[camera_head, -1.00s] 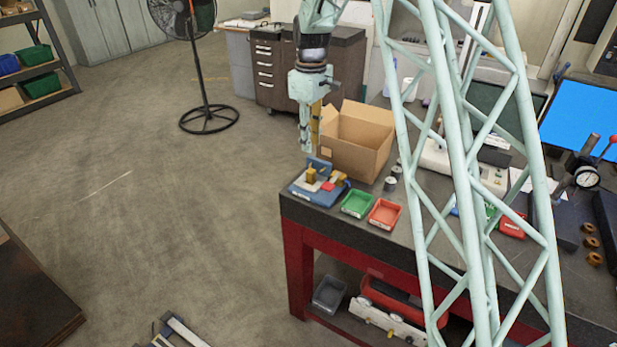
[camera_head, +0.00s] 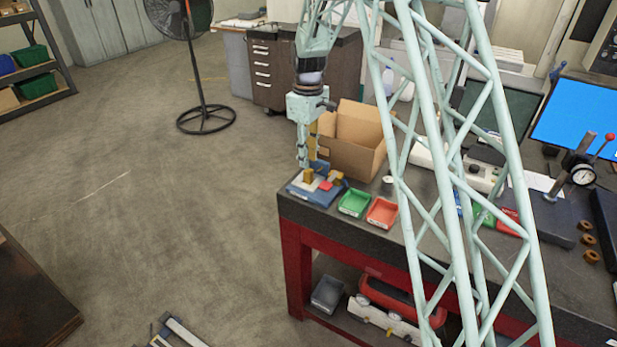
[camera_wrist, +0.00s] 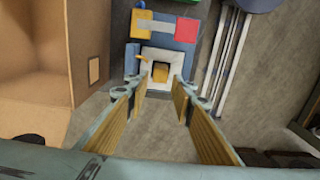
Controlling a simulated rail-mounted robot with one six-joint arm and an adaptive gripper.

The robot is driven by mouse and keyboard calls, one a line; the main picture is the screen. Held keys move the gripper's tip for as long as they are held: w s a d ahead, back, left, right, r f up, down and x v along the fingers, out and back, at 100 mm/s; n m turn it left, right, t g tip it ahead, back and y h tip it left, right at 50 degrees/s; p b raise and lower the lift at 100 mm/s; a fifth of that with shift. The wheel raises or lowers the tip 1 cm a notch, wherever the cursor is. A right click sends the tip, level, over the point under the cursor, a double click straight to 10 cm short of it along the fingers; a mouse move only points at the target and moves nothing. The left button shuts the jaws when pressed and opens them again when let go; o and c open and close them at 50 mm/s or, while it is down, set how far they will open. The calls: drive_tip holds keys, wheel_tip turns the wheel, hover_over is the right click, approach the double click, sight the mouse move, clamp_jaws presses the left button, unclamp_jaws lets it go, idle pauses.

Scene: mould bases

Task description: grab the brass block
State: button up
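A brass block (camera_wrist: 160,72) stands on a pale plate on the blue mould base (camera_wrist: 135,52). In the head view the brass block (camera_head: 308,176) shows at the left of the base (camera_head: 303,193), near the bench's left corner. My gripper (camera_wrist: 160,92) is open and empty, with one finger to each side of the block in the wrist picture. The remaining distance between fingertips and block is hard to tell. In the head view my gripper (camera_head: 304,163) hangs just above the block and partly overlaps it.
A red block (camera_wrist: 187,30) and a grey block (camera_wrist: 161,32) sit nearby on the base. An open cardboard box (camera_head: 355,160) stands close behind, to the left in the wrist view. Green (camera_head: 353,203) and red (camera_head: 381,213) trays sit to the right. Open floor lies left of the bench.

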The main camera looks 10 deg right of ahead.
sight(309, 170)
drive_tip(key=shift+f, duration=1)
drive_tip(key=shift+f, duration=2.6)
clamp_jaws()
